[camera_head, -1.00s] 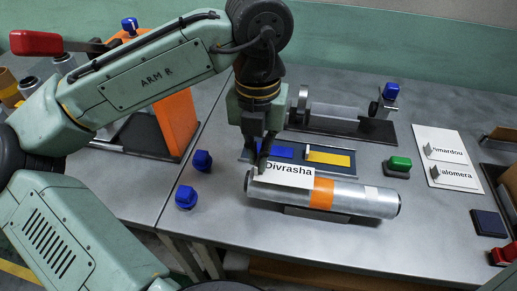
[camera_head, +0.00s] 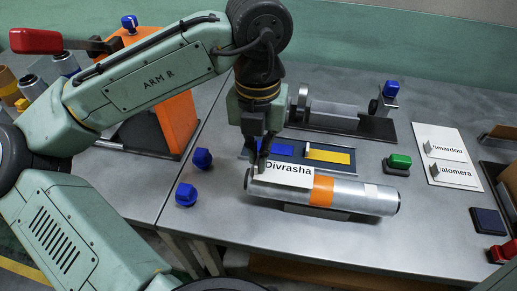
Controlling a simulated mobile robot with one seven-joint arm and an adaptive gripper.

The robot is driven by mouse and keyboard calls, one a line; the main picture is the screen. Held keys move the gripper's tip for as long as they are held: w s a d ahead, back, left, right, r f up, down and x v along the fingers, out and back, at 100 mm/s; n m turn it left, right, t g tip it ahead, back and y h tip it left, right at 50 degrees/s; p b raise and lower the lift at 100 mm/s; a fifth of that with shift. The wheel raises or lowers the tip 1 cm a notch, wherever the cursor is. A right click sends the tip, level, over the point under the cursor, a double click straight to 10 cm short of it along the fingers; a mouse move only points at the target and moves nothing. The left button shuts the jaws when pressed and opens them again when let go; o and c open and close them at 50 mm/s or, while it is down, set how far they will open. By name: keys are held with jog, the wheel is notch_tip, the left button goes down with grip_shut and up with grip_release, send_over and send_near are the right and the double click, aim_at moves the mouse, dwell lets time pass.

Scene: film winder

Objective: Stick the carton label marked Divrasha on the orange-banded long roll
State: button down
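The long silver roll (camera_head: 352,195) with an orange band (camera_head: 322,190) lies on a low dark cradle on the table. The white label marked Divrasha (camera_head: 290,172) lies against the roll's upper left part, left of the band; whether it is stuck cannot be told. My gripper (camera_head: 259,168) points down at the label's left end, with its fingertips at the label's edge. The fingers look close together, but whether they pinch the label is too small to tell.
A white sheet (camera_head: 436,140) at right bears labels marked Amardou and Falomera, partly hidden. A green button (camera_head: 399,162) and dark block (camera_head: 488,222) stand nearby. Behind the roll are a tray with blue and yellow pads (camera_head: 330,157) and a winder (camera_head: 345,115). Blue knobs (camera_head: 186,194) stand at left.

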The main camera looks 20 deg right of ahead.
jog(key=shift+f, duration=0.35)
dwell(0.5)
jog(key=c, duration=1.7)
grip_release()
jog(key=o, duration=0.5)
jog(key=shift+o, duration=0.2)
notch_tip(320, 180, up, 5)
jog(key=p, duration=0.4)
jog(key=shift+r, duration=1)
